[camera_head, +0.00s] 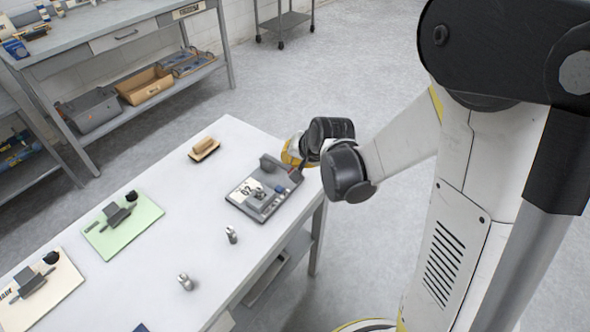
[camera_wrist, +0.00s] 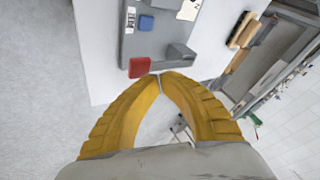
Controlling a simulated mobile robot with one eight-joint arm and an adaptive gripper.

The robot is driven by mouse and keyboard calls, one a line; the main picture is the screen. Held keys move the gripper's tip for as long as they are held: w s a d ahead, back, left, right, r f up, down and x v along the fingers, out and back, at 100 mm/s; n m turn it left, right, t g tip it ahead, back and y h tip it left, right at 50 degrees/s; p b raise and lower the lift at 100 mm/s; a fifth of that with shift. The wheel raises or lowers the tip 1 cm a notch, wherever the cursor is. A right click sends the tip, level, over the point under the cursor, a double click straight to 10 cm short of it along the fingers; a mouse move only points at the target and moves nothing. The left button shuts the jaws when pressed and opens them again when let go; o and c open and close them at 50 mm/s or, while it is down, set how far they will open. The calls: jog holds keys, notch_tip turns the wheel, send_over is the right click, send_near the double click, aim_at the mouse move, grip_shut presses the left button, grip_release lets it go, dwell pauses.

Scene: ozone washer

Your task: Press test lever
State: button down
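The test device is a grey flat fixture (camera_head: 240,200) near the right end of the white table, with a small printed card and raised parts on it. It also shows at the top of the wrist view (camera_wrist: 165,40), with a blue block (camera_wrist: 146,23) on it. A red block (camera_wrist: 140,67) sits at its near edge and looks like the lever's end. My gripper (camera_wrist: 160,78) has its yellow fingertips together with nothing between them, just beside the red block; contact cannot be told. In the head view my gripper (camera_head: 293,150) is at the device's far right edge, partly hidden by my wrist.
The white table (camera_head: 180,245) holds a brown brush-like block (camera_head: 204,149), a green board (camera_head: 123,223), a cream board (camera_head: 40,288) and two small metal pieces (camera_head: 231,235). A grey workbench (camera_head: 90,28) with boxes on its lower shelf stands behind. Floor to the right is clear.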

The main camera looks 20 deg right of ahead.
aim_at(292, 169)
jog(key=shift+r+p, duration=1.95)
jog(key=shift+r, duration=0.55)
jog(key=shift+s+r, duration=0.15)
jog(key=shift+r, duration=0.1)
jog(key=s+r+n, duration=0.3)
jog(key=s+r, duration=0.2)
jog(key=s, duration=0.5)
jog(key=s+r+n+h, duration=0.1)
jog(key=s+r+n, duration=0.2)
jog(key=s+r, duration=0.3)
jog(key=s, duration=0.4)
jog(key=shift+s+d+r+h, duration=0.15)
jog(key=shift+s+d+h, duration=0.1)
jog(key=shift+s+h, duration=0.1)
